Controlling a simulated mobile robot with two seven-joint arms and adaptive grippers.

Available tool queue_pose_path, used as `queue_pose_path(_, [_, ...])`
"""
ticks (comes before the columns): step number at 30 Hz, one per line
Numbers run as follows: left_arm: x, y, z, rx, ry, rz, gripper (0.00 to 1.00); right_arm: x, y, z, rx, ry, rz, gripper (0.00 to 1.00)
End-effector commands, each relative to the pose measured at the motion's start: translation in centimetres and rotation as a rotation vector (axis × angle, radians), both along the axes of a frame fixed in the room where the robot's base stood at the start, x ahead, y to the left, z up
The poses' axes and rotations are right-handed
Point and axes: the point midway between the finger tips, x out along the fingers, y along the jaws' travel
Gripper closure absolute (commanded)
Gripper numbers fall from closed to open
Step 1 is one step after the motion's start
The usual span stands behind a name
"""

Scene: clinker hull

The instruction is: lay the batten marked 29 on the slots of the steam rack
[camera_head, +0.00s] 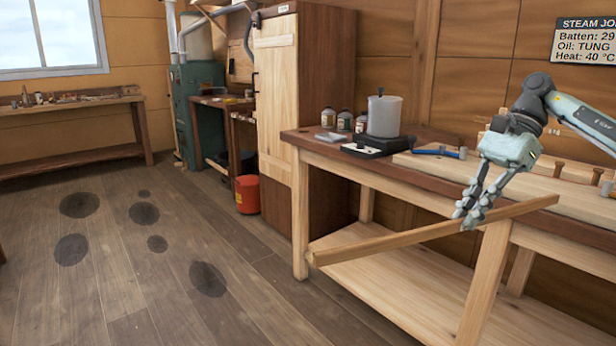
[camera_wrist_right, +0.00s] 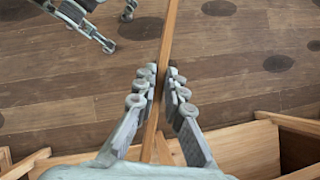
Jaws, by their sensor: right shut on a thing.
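A long, thin light-brown batten (camera_head: 420,232) slants across the front of the workbench in the head view, its left end lower and out over the floor. I read no number on it. My right gripper (camera_head: 467,214) is shut on it near its middle-right. In the right wrist view the batten (camera_wrist_right: 168,40) runs between the fingers of that gripper (camera_wrist_right: 160,85). My left gripper (camera_wrist_right: 118,30) shows partly at the top left of the wrist view, fingers apart, with nothing seen between them. I cannot make out a steam rack with slots.
The workbench (camera_head: 420,192) carries a lidded pot (camera_head: 384,115), several jars (camera_head: 345,121), a blue-handled tool (camera_head: 438,152) and pale boards with brown pegs. A wall sign (camera_head: 585,41) reads batten 29, TUNG oil, 40 °C. A red bucket (camera_head: 247,194) stands by the tall cabinet (camera_head: 276,100).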

Motion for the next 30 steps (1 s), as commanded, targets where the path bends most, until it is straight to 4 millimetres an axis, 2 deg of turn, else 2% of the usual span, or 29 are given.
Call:
queue_pose_path(1, [0.0,0.0,0.0,0.000,0.000,0.000,0.70,-0.9,1.8,-2.7,-0.003,0.009,0.158,1.00])
queue_pose_path(6, [0.0,0.0,0.0,0.000,0.000,0.000,0.70,-4.9,6.2,-10.1,0.000,0.005,0.666,1.00])
queue_pose_path(9, [0.0,0.0,0.0,0.000,0.000,0.000,0.70,-7.4,7.9,-13.4,0.001,0.003,0.900,1.00])
queue_pose_path(12, [0.0,0.0,0.0,0.000,0.000,0.000,0.70,-9.3,9.1,-15.7,0.002,-0.002,1.068,1.00])
queue_pose_path(15, [0.0,0.0,0.0,0.000,0.000,0.000,0.70,-10.6,9.7,-17.1,0.003,-0.004,1.170,1.00])
queue_pose_path(18, [0.0,0.0,0.0,0.000,0.001,0.000,0.70,-11.2,10.0,-17.7,0.000,-0.006,1.217,1.00])
queue_pose_path(30, [-0.1,0.0,0.0,-0.001,0.002,0.000,0.70,-11.3,10.0,-17.8,0.000,-0.007,1.223,1.00])
